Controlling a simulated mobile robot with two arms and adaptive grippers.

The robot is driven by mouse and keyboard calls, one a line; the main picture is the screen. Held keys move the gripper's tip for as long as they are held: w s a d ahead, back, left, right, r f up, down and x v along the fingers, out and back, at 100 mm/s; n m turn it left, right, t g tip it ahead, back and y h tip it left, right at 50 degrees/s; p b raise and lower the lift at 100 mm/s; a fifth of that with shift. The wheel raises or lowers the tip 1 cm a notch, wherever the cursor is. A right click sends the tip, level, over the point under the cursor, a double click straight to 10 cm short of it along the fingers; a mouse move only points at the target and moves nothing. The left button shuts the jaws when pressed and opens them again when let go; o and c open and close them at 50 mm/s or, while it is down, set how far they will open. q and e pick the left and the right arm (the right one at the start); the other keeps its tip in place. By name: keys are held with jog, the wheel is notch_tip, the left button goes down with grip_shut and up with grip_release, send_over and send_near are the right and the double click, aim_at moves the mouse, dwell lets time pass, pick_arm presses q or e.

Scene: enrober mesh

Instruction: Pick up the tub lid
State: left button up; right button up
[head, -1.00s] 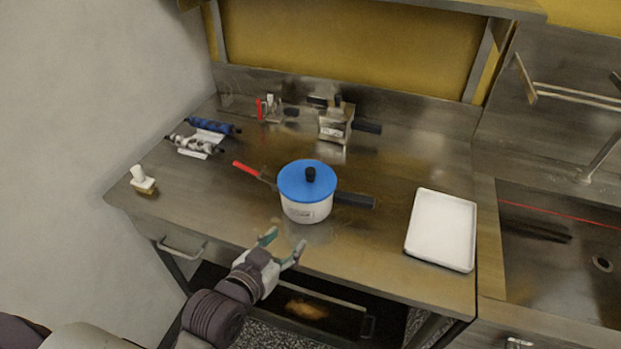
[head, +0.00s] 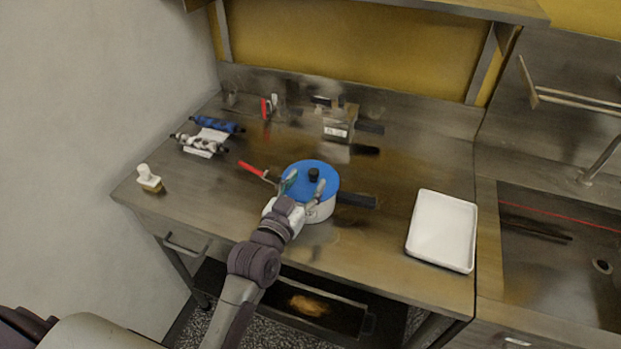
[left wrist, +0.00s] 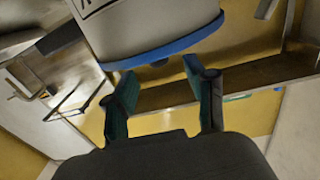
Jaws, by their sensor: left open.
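The tub lid (head: 301,168) is a round blue disc with a black knob (head: 314,174). It sits on a white tub (head: 325,211) on the steel bench. The lid's blue rim (left wrist: 160,49) and the tub's white wall (left wrist: 145,20) also show in the left wrist view. My left gripper (head: 305,183) is open, its green-padded fingers over the near side of the lid in the head view. In the left wrist view the open fingers (left wrist: 159,72) are just short of the lid, with nothing between them. My right gripper is in neither view.
A black handle (head: 356,199) lies right of the tub, and a red-handled tool (head: 252,169) behind it to the left. A white tray (head: 442,231) lies on the right, beside the sink (head: 560,245). Rollers (head: 198,143) and a small brush (head: 149,180) are at left.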

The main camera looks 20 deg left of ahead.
aim_at(312, 175)
pick_arm(q)
jog(key=w, duration=0.3)
jog(key=w+p, duration=0.1)
jog(key=shift+w+d+f, duration=0.2)
jog(key=shift+w+d, duration=0.05)
jog(key=shift+w, duration=0.15)
jog(key=shift+s, duration=0.1)
grip_shut()
